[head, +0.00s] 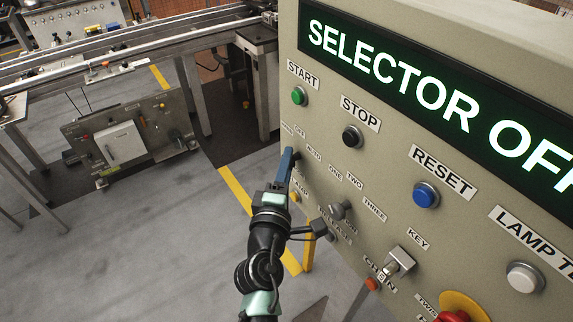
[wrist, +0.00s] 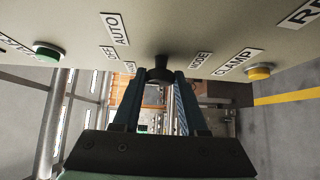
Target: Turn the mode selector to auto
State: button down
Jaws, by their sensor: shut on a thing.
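The mode selector (wrist: 158,68) is a small dark knob on the beige panel (head: 335,110), with HAND, OFF and AUTO (wrist: 116,28) labels on one side and MODE (wrist: 199,63) on the other. My gripper (wrist: 160,78) has its two blue fingers on either side of the knob, shut on it. In the head view my gripper (head: 289,163) reaches the panel's left part, below the OFF and AUTO labels, and mostly hides the knob. Its pointer direction cannot be made out. The green-lit display (head: 430,85) reads SELECTOR OFF.
The green START button (head: 298,96), black STOP button (head: 352,136) and blue RESET button (head: 426,195) are above and right of my gripper. The yellow CLAMP button (wrist: 258,72) is close by. A three-position knob (head: 340,210) and key switch (head: 399,262) stick out lower right.

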jog(key=shift+f+m+b, duration=0.3)
jog(key=shift+f+b, duration=0.05)
jog(key=shift+b, duration=1.1)
jog(key=m+t+h+b, duration=0.1)
jog(key=m+b, duration=0.1)
jog(key=b, duration=0.8)
jog(key=m+t+h+b, duration=0.1)
jog(key=m+t+b, duration=0.1)
jog(key=b, duration=0.8)
jog(key=m+t+h+b, duration=0.1)
jog(key=m+h+b, duration=0.1)
jog(key=b, duration=0.8)
jog(key=shift+w+a+f+m+t+b, duration=0.15)
jog(key=shift+f+m+t+b, duration=0.2)
jog(key=shift+m, duration=0.35)
jog(key=shift+h+b, duration=0.3)
jog(key=shift+b, duration=0.1)
jog(key=shift+r+m+h+b, duration=0.3)
jog(key=shift+m+b, duration=0.2)
jog(key=shift+b, duration=0.4)
jog(key=shift+c, duration=2.3)
grip_release()
